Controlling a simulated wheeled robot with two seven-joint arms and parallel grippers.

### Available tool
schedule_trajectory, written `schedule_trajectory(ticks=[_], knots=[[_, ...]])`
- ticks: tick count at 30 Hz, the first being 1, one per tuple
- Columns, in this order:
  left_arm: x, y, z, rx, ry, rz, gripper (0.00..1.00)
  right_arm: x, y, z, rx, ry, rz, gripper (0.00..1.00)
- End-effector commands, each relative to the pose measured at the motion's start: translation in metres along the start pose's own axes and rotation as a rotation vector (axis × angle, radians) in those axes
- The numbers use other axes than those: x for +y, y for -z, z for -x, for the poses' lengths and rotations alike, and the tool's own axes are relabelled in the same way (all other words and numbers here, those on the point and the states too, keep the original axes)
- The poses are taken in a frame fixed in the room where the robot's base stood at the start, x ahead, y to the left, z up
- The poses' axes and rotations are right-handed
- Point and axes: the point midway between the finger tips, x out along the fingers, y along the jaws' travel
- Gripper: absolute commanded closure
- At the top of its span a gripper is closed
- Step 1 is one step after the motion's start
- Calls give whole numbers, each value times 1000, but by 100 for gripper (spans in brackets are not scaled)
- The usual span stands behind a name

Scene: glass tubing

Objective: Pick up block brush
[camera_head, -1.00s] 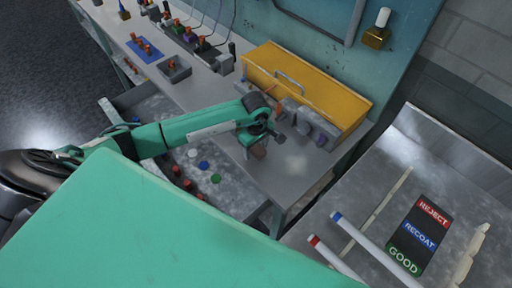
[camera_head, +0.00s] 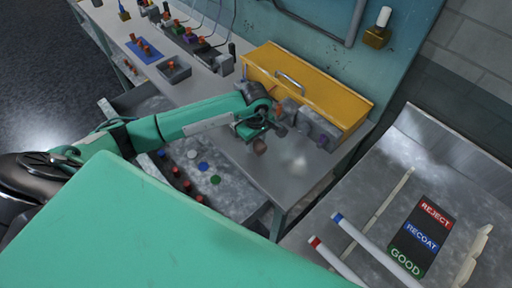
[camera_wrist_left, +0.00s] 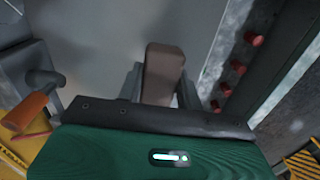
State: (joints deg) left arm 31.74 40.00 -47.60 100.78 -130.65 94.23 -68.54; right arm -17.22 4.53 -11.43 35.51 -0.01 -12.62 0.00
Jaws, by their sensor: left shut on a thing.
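My left gripper (camera_head: 254,134) is over the workbench top, in front of the yellow case. It is shut on a brown, rounded block (camera_head: 260,146), which looks like the block brush. In the left wrist view the brown block (camera_wrist_left: 163,75) sticks out between the two grey fingers. Its lower end is hidden by the gripper body, and I see no bristles. The block appears held above the grey bench top, though the gap is hard to judge. My right gripper is in no view.
The yellow case (camera_head: 300,85) stands behind the gripper, with grey holders (camera_head: 312,125) along its front. An orange-handled tool (camera_wrist_left: 28,110) shows close at the left in the wrist view. An open drawer (camera_head: 220,196) with red, white, blue and green pieces lies below. A metal tray (camera_head: 375,178) is at right.

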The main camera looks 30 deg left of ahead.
Motion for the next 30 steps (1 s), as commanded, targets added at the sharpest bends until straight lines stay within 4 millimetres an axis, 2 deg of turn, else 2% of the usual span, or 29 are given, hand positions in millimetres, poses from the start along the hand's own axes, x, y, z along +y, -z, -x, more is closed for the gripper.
schedule_trajectory(ticks=[6,15,21,30], knots=[[2,1,52,3,-7,-2,87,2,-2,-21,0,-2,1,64],[1,0,121,1,-6,0,87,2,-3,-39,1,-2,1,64],[1,0,150,0,-2,1,87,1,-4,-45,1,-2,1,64],[0,0,168,0,-1,0,87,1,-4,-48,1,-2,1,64]])
